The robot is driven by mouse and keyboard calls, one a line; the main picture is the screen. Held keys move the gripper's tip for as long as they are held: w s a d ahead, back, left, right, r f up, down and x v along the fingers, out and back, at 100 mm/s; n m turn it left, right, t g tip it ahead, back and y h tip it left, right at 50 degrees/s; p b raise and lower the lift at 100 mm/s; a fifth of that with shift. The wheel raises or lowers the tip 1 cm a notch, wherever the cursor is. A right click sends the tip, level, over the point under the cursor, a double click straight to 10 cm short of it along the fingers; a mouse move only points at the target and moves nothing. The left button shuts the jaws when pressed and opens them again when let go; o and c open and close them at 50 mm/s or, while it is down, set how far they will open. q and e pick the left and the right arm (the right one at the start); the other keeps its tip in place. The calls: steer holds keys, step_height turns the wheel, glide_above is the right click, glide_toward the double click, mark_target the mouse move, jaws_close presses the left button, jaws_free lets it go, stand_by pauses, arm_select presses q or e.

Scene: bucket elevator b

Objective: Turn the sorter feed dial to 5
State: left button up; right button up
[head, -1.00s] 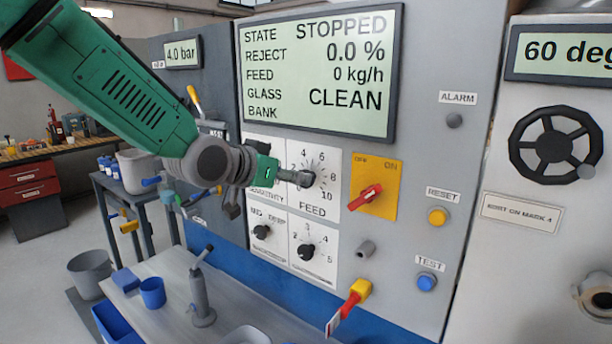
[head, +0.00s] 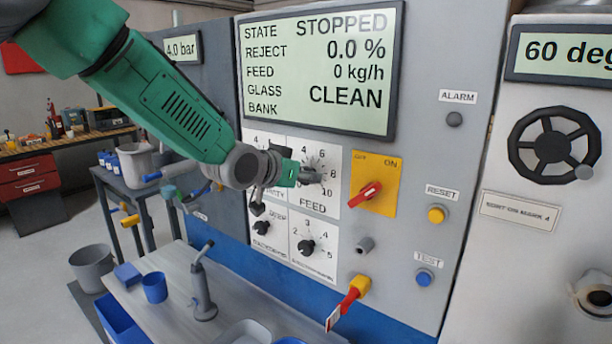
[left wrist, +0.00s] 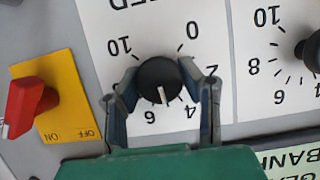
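The sorter feed dial is a round black knob (left wrist: 160,80) on a white scale plate marked FEED (head: 312,204). The wrist view shows it upside down. Its white pointer line lies between 4 and 6, at about 5. My left gripper (left wrist: 158,72) reaches the dial from the front; its two fingertips lie against opposite sides of the knob. In the head view the left gripper (head: 314,174) covers most of the dial. My right gripper is in neither view.
A red switch (head: 369,191) on a yellow plate sits right of the dial. The sensitivity dial (left wrist: 314,50) is on the other side. The display (head: 320,72) above reads STOPPED, feed 0 kg/h. A grey handled tool (head: 201,285) stands on the bench below.

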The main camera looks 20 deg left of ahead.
arm_select(q)
steer(key=shift+m+b, duration=0.3)
steer(key=shift+b, duration=0.05)
steer(key=o, duration=1.2)
steer(key=v, duration=1.2)
steer(key=shift+d+f, duration=0.15)
